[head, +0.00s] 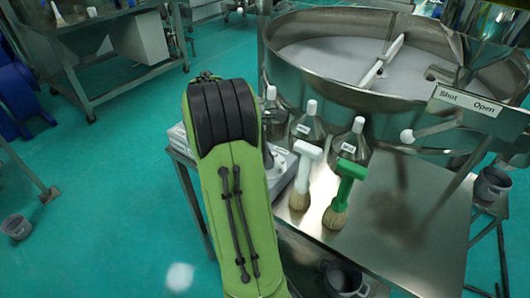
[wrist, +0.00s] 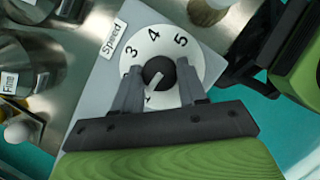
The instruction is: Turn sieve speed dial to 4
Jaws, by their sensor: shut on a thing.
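The speed dial (wrist: 202,58) is a white round plate with black numbers on a grey box, beside a "Speed" label (wrist: 113,39). In the wrist view 1, 3, 4 and 5 show; 2 is hidden by a finger. My gripper (wrist: 159,74) is shut on the dark round knob (wrist: 157,68), one finger on each side. A white pointer line on the knob seems to point lower left, near 1 or the hidden 2. In the head view my green arm hides the dial and gripper; part of the grey box (head: 281,167) shows beside it.
The round steel sieve (head: 330,85) stands behind the metal table (head: 405,225). A white-handled brush (head: 304,178), a green-handled brush (head: 345,187) and steel flasks (head: 307,130) stand right of my arm. A "Shut Open" sign (head: 468,100) hangs at right.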

